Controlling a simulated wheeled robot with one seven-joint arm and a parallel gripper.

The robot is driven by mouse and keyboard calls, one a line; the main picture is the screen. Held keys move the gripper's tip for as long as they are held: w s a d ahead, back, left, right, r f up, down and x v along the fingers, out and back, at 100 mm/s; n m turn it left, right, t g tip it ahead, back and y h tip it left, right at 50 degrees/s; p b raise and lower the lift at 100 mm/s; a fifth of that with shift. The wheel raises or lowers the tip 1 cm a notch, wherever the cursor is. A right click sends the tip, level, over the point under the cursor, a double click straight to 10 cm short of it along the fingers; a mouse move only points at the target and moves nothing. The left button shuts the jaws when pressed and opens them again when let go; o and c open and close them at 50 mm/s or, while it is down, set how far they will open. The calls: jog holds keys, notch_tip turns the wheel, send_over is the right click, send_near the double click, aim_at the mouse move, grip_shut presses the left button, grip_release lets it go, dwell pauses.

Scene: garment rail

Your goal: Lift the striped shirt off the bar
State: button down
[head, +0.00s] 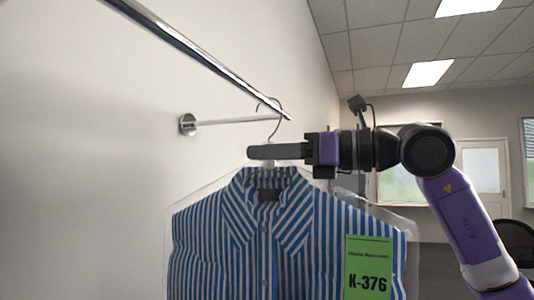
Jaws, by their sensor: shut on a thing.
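The striped shirt (265,235), blue and white, hangs upright on a hanger inside a clear plastic cover. A green tag (368,268) reading K-376 is on its right side. The wire hanger hook (280,108) rises above the collar and overlaps the bar (215,66) near its end. I cannot tell whether the hook touches the bar. My gripper (264,152) reaches in from the right just above the collar and is shut on the hanger neck below the hook. The fingers hide part of the neck.
The bar runs from the upper left towards the middle, held by a wall bracket (189,124). The pale wall (80,170) is close on the left. A door (483,178), windows and a dark chair (515,240) are farther back at right.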

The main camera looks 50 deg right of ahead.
jog(key=shift+r, duration=0.2)
dwell(0.5)
jog(key=shift+r+p, duration=0.9)
jog(key=shift+r, duration=0.65)
jog(key=shift+b+v, duration=0.75)
jog(key=shift+v, duration=2.75)
jog(key=shift+v, duration=1.95)
jog(key=v, duration=0.8)
jog(key=shift+b, duration=0.45)
